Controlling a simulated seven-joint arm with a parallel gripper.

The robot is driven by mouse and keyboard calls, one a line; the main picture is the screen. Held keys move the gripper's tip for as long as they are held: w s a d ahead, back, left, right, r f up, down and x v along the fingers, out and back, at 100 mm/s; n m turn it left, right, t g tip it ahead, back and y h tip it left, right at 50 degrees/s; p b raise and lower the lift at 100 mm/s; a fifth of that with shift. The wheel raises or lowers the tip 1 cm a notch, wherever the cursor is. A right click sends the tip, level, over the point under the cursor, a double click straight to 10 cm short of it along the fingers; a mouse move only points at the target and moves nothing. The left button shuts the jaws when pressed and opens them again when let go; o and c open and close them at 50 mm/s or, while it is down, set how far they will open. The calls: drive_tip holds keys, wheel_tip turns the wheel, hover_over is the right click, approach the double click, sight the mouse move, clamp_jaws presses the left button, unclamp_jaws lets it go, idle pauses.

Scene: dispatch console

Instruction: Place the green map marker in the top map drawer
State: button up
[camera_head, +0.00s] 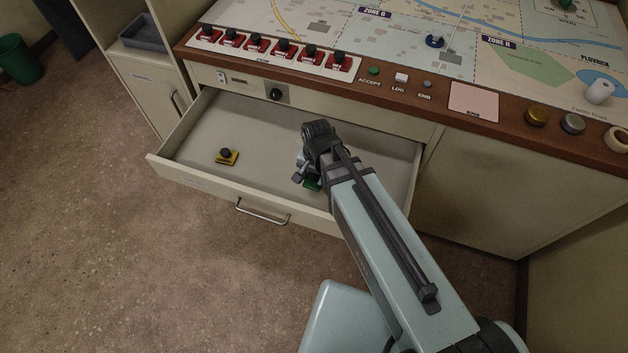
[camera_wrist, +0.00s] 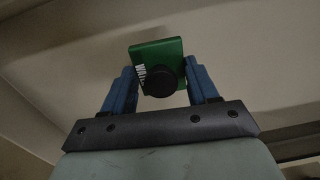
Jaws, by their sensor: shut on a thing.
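The green map marker (camera_wrist: 165,52) has a flat square green base with white lettering and a black round knob. In the wrist view it sits between the two blue fingers of my gripper (camera_wrist: 160,88), which is shut on it by the knob. In the head view my gripper (camera_head: 306,172) is over the right part of the open top map drawer (camera_head: 280,133), and a bit of the green marker (camera_head: 312,185) shows beneath it. I cannot tell whether the marker touches the drawer floor. My arm hides part of the drawer's right side.
A yellow marker with a black knob (camera_head: 227,157) lies in the drawer's left part. The console edge (camera_head: 400,97) with red switches (camera_head: 283,50) runs above and behind the drawer. The middle of the drawer floor is clear. A green bin (camera_head: 18,58) stands far left.

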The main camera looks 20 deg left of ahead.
sight(315, 183)
drive_tip(key=shift+f, duration=2.15)
drive_tip(key=shift+f, duration=0.2)
drive_tip(key=o, duration=1.1)
drive_tip(key=shift+r, duration=0.15)
drive_tip(key=shift+d+r, duration=0.2)
drive_tip(key=shift+r, duration=5.85)
